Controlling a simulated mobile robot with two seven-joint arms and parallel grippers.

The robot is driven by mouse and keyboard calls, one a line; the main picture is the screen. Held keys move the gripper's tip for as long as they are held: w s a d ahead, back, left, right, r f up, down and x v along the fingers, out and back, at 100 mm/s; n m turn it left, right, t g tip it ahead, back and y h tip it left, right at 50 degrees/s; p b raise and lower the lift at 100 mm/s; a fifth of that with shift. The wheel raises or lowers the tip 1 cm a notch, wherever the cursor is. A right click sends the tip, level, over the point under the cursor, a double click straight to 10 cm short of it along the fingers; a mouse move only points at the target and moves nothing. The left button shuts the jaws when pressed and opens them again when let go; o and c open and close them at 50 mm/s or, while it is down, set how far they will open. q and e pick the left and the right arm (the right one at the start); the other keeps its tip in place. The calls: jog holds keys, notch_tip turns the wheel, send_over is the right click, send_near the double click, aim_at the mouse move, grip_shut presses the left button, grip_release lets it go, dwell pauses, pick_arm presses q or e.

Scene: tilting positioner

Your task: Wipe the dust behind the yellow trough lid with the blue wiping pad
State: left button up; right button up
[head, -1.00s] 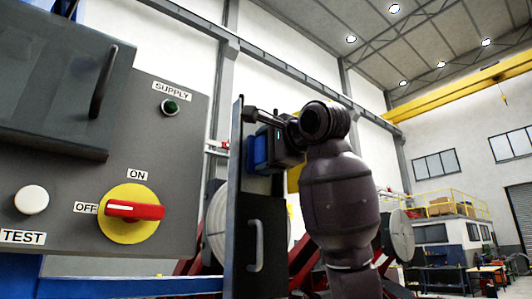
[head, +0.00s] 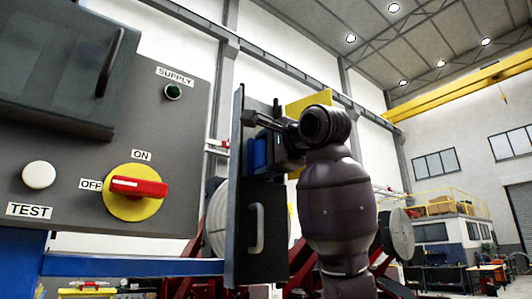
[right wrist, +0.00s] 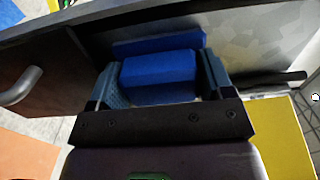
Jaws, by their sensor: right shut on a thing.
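My right gripper (head: 272,148) is shut on the blue wiping pad (head: 257,154), beside the upright dark panel with a handle. In the right wrist view the yellow sheet (right wrist: 270,145) lies at lower right. A mottled pale grey patch that looks like dust (right wrist: 245,38) shows right of the pad. My left gripper is not in view.
A grey control panel (head: 70,180) with a red switch (head: 138,187) and a dark box stands close on the left. The upright panel's handle (head: 257,228) sticks out below the pad. A dark bar (right wrist: 265,80) lies right of the gripper. Red framework is behind.

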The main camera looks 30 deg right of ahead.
jog(key=shift+s+d, duration=0.15)
jog(key=shift+s, duration=1.25)
jog(key=shift+s+d, duration=0.1)
jog(key=shift+s, duration=1.3)
jog(key=shift+s, duration=0.1)
jog(key=s, duration=0.2)
jog(key=shift+s+d+b, duration=0.1)
jog(key=shift+s+b, duration=0.2)
jog(key=shift+s, duration=0.1)
